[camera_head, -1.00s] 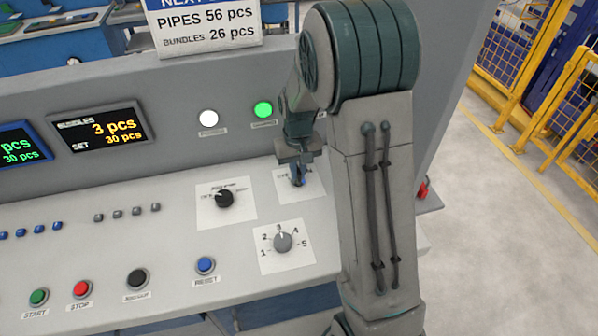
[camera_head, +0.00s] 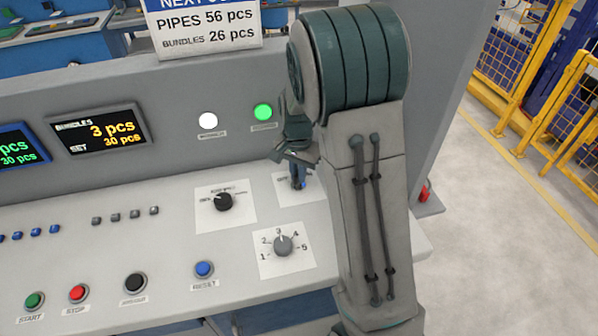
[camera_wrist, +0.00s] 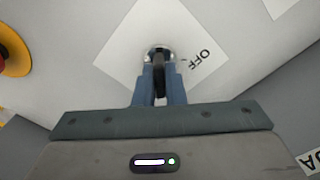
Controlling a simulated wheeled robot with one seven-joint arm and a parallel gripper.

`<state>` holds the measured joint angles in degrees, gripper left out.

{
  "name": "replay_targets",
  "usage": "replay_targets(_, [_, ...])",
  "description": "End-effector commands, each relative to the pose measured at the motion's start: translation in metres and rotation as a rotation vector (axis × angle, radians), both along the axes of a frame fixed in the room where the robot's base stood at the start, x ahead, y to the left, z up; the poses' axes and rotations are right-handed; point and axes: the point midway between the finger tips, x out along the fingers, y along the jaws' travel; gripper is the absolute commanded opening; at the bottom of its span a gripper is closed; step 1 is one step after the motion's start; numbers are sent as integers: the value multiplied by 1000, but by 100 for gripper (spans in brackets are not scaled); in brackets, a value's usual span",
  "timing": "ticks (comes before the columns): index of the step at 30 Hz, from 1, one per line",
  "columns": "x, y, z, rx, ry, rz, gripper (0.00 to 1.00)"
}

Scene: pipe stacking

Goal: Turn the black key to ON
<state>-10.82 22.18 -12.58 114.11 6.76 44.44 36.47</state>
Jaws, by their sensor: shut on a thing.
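The black key (camera_wrist: 159,72) stands in a round metal lock on a white square plate (camera_wrist: 190,29) in the wrist view. The word OFF is printed on the plate beside the lock; an ON mark cannot be made out. My gripper (camera_wrist: 159,92) is shut on the key, with one blue-grey finger on each side of it. In the head view my gripper (camera_head: 298,184) reaches down to the same plate (camera_head: 284,190) at the right of the panel. My fingers and arm hide the key there.
A black selector knob (camera_head: 223,202) is left of the key plate, and a grey numbered dial (camera_head: 283,244) is below it. A red and yellow button (camera_wrist: 12,52) is at the left of the wrist view. A green lamp (camera_head: 263,112) is lit on the upright panel.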

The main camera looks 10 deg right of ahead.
Motion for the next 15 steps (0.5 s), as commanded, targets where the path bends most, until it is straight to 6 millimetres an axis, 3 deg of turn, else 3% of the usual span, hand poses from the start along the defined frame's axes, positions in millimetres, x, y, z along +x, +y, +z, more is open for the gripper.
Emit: replay_targets(15, [2,0,2,0,-6,-67,0])
